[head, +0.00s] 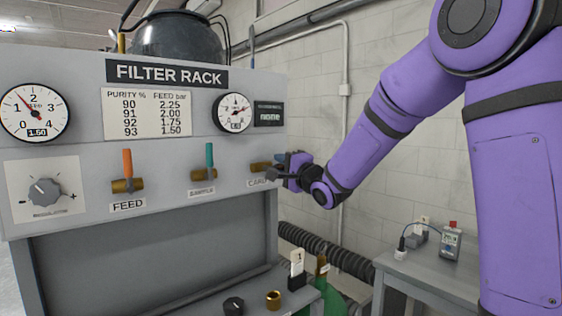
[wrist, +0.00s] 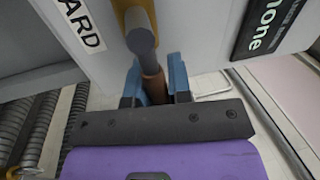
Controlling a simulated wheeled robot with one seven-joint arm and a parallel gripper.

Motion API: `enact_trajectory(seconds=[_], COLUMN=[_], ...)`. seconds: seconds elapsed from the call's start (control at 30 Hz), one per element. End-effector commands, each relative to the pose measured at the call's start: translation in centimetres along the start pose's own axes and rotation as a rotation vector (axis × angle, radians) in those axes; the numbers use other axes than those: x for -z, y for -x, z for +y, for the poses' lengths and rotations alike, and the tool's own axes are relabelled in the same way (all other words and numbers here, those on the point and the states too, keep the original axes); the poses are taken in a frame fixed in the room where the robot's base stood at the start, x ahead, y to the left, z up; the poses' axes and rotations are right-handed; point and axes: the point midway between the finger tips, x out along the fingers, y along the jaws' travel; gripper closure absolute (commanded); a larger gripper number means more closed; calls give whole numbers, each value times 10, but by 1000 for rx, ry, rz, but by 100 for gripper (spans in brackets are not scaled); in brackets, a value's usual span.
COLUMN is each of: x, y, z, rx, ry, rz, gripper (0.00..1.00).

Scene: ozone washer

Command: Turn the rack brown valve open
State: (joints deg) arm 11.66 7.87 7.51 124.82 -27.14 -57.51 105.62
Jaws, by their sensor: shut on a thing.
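The brown valve is the rightmost on the filter rack, above a label whose visible part reads "CARD"; its brass body (head: 260,168) shows in the head view. In the wrist view its brown handle (wrist: 152,84) runs from the brass body (wrist: 133,18) and grey hub down between my blue fingers. My gripper (head: 291,170), also seen in the wrist view (wrist: 154,75), is shut on that handle at the rack's right edge. In the head view the gripper largely hides the handle.
The FEED valve (head: 127,172) with an upright orange handle and the middle valve (head: 206,165) with an upright teal handle are to the left. Gauges and a regulator knob (head: 46,191) are on the panel. A side table (head: 440,278) stands at right.

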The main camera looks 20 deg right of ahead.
Motion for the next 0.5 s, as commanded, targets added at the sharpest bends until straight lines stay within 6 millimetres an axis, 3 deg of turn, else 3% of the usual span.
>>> enact_trajectory(seconds=[0.5], x=[0], y=[1], z=[5], rx=[-3], ry=[-74], rz=[16], gripper=[100])
